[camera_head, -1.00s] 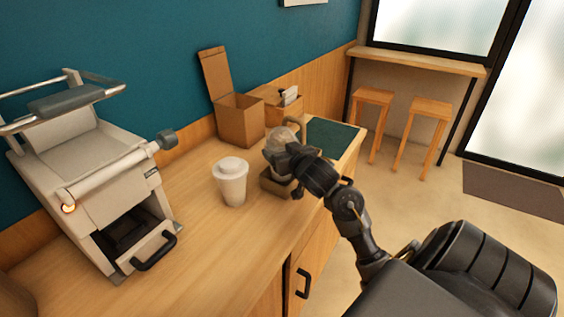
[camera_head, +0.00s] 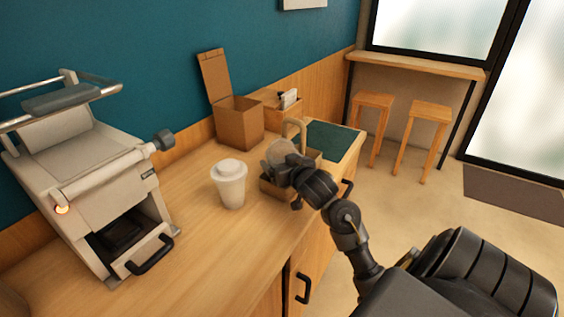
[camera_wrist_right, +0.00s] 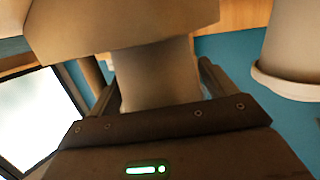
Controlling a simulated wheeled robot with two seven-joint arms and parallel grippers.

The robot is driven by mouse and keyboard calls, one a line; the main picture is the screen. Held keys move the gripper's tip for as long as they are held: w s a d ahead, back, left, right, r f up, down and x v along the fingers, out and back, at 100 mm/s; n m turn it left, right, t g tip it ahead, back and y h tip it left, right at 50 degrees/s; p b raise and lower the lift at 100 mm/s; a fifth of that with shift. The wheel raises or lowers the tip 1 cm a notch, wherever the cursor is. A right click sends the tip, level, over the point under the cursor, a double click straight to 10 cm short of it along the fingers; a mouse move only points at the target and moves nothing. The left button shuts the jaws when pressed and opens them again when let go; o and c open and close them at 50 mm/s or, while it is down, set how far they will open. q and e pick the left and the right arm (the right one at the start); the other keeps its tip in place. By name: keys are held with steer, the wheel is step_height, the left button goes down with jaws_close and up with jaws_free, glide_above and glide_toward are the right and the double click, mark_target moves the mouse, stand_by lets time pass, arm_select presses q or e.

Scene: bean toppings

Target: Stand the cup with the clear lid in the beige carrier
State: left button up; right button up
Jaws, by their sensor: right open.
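The cup with the clear lid (camera_head: 280,152) is at the beige carrier (camera_head: 272,189), its lower part hidden by the carrier and my right gripper. The carrier stands on the counter, its handle rising behind the cup. My right gripper (camera_head: 289,169) is at the cup from the front right. In the right wrist view the picture is upside down: the cup's body (camera_wrist_right: 158,78) is between the open fingers (camera_wrist_right: 160,92), and its lower end goes behind the carrier's wall (camera_wrist_right: 120,25). I cannot tell whether the cup rests on the carrier's floor. My left gripper is out of view.
A white cup with a white lid (camera_head: 229,184) stands left of the carrier; it also shows in the right wrist view (camera_wrist_right: 296,50). An open cardboard box (camera_head: 238,121) and a wooden holder (camera_head: 277,101) stand behind. A grey machine (camera_head: 85,170) fills the left.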

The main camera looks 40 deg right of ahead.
steer(key=p+v, duration=0.4)
steer(key=v, duration=0.8)
steer(key=shift+p, duration=0.3)
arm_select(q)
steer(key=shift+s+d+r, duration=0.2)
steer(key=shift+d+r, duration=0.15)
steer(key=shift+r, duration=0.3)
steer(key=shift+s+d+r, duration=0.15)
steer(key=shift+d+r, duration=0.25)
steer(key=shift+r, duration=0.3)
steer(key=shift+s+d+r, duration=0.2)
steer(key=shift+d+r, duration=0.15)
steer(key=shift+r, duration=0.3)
arm_select(e)
steer(key=o, duration=0.4)
steer(key=shift+r, duration=0.1)
steer(key=shift+c, duration=0.2)
arm_select(q)
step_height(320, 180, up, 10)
steer(key=p, duration=1)
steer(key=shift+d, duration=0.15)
arm_select(e)
steer(key=v, duration=1)
steer(key=shift+s, duration=0.4)
steer(key=shift+a, duration=0.1)
